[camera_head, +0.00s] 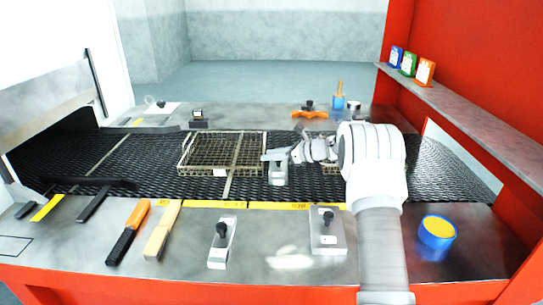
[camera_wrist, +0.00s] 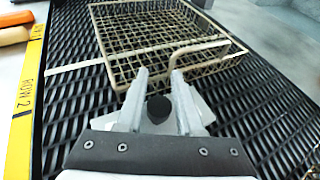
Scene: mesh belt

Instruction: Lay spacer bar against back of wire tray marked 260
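The wire tray (camera_head: 178,165) lies on the black mesh belt, with a small white tag (camera_head: 219,172) on its front side too small to read. It fills the top of the wrist view (camera_wrist: 119,74), its near wire loop just beyond my fingertips. My gripper (camera_head: 277,163) is just right of the tray, low over the belt. In the wrist view my fingers (camera_wrist: 159,80) stand on both sides of a black knob (camera_wrist: 158,108). They appear shut on a pale grey spacer bar that carries this knob; the fingers hide much of it. The gap to the tray is small.
Another wire tray (camera_head: 334,170) is partly hidden behind my arm. The front ledge holds two knobbed metal pieces (camera_head: 217,252) (camera_head: 327,240), an orange-handled brush (camera_head: 128,232) and a blue-yellow tub (camera_head: 437,232). Yellow row strips (camera_head: 215,204) edge the belt. Belt left of the tray is mostly clear.

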